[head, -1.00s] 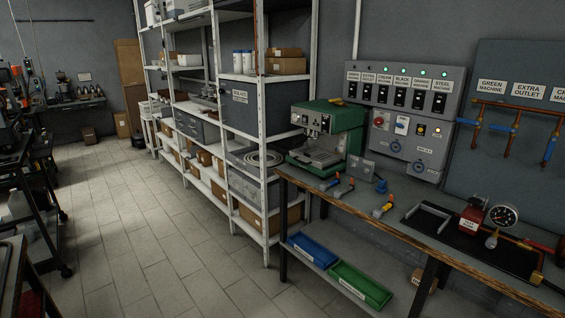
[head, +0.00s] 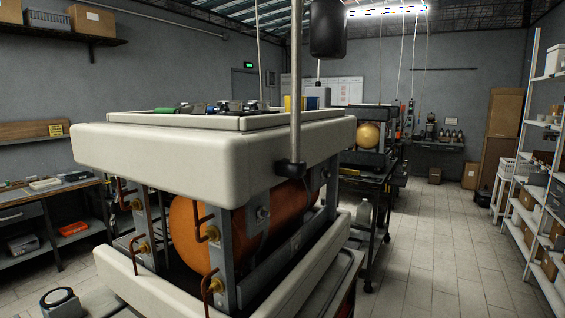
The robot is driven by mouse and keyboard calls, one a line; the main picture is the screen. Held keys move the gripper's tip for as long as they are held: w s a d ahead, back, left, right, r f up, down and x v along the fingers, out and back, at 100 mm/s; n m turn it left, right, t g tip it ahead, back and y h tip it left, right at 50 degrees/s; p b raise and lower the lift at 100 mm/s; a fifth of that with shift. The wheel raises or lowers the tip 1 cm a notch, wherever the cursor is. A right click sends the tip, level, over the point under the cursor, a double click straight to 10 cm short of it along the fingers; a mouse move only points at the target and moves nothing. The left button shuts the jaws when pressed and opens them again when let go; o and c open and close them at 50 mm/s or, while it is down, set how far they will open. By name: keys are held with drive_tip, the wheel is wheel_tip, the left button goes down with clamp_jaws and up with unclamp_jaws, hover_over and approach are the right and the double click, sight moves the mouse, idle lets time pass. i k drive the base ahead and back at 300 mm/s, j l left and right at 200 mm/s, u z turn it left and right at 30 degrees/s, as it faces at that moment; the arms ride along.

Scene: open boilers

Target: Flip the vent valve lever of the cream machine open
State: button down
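The cream machine (head: 225,165) stands large in the centre left of the head view, with a thick cream top and base and an open frame. A round copper-orange boiler (head: 190,235) lies inside it. Bent copper pipes with brass fittings (head: 213,234) sit on its near end. A small dark round fitting (head: 262,213) shows on a grey upright. I cannot tell which part is the vent valve lever, or how it is set. My gripper is not in view.
A bench (head: 40,196) with tools stands along the left wall. Another machine with a gold boiler (head: 368,135) stands behind on a dark stand. The tiled floor (head: 430,250) is clear between it and the white shelving (head: 540,150) at right. A dark object (head: 327,28) hangs above.

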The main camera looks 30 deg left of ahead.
sight(341, 171)
drive_tip(key=i+u, duration=0.4)
drive_tip(key=i+l+u, duration=0.2)
drive_tip(key=u, duration=0.15)
drive_tip(key=i+l+u, duration=0.25)
drive_tip(key=u, duration=0.15)
drive_tip(key=i, duration=0.05)
